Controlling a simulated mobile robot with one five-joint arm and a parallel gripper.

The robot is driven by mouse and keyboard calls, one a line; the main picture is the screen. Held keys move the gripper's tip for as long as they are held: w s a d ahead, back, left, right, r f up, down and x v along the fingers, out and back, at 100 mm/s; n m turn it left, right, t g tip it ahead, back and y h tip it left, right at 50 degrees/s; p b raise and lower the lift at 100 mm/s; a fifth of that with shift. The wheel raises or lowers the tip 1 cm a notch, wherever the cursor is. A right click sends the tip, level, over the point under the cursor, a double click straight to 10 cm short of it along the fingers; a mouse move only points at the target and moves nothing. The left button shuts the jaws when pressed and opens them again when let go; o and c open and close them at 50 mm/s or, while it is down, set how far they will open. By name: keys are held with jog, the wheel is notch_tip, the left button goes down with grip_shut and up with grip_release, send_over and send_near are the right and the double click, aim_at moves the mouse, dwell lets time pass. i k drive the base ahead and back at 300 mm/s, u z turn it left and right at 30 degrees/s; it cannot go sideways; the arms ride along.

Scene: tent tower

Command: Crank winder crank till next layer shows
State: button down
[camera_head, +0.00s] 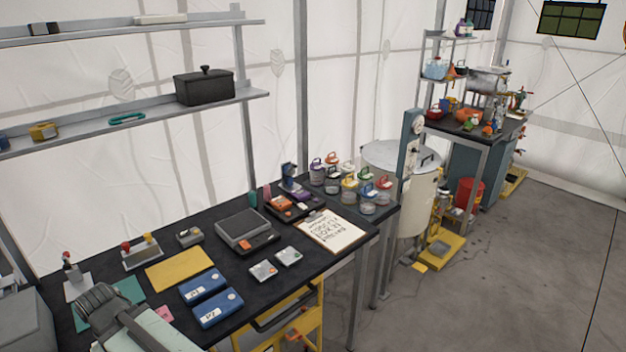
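I cannot make out a winder or its crank for certain in the head view. A small mechanism with red parts (519,98) stands at the far right bench, too small to tell whether it has a crank. No layer can be made out. I see no gripper fingers. A dark ribbed cylinder on a pale body (100,303) sits at the lower left edge of the picture, and I cannot tell whether it is part of my arm.
A black bench (330,268) holds blue boxes (203,284), a scale (243,230), a clipboard (331,230) and several lidded jars. Beyond it stand a pale drum (420,208) and a yellow platform (440,248). The grey floor (500,290) at right is mostly clear.

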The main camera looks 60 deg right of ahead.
aim_at(291, 171)
jog(key=k, duration=0.3)
jog(key=z, duration=3.45)
jog(key=k, duration=1.45)
jog(key=u, duration=1.5)
jog(key=i, duration=1)
jog(key=z, duration=0.1)
